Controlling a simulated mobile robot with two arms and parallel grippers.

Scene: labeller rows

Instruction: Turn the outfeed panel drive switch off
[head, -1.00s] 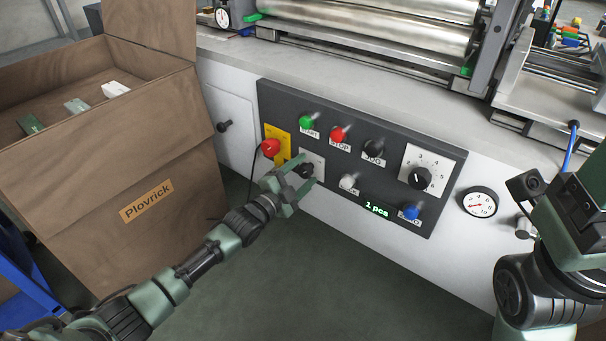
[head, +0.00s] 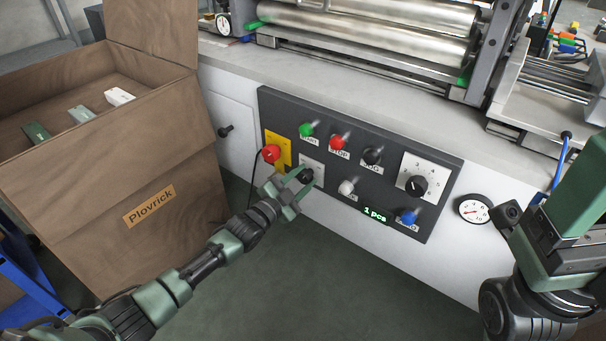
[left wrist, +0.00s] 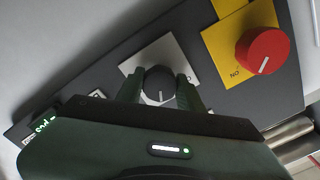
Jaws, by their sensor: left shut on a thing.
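The outfeed panel (head: 330,190) is a dark slab on the white machine front. A black rotary switch (head: 306,175) sits on a white plate (head: 313,163) at its lower left. I take it as the drive switch; its label is not readable. My left gripper (head: 297,184) is shut on this knob. In the left wrist view the fingers (left wrist: 160,95) flank the knob (left wrist: 160,82), and its white mark points down in the picture. My right arm shows at the right edge of the head view, but its fingertips do not.
A red rotary knob (head: 271,153) on a yellow plate (head: 284,144) is close beside. Green (head: 306,130), red (head: 337,142) and black (head: 372,156) buttons sit above. A numbered dial (head: 416,186) is to the right. A cardboard box (head: 170,235) stands left of the panel.

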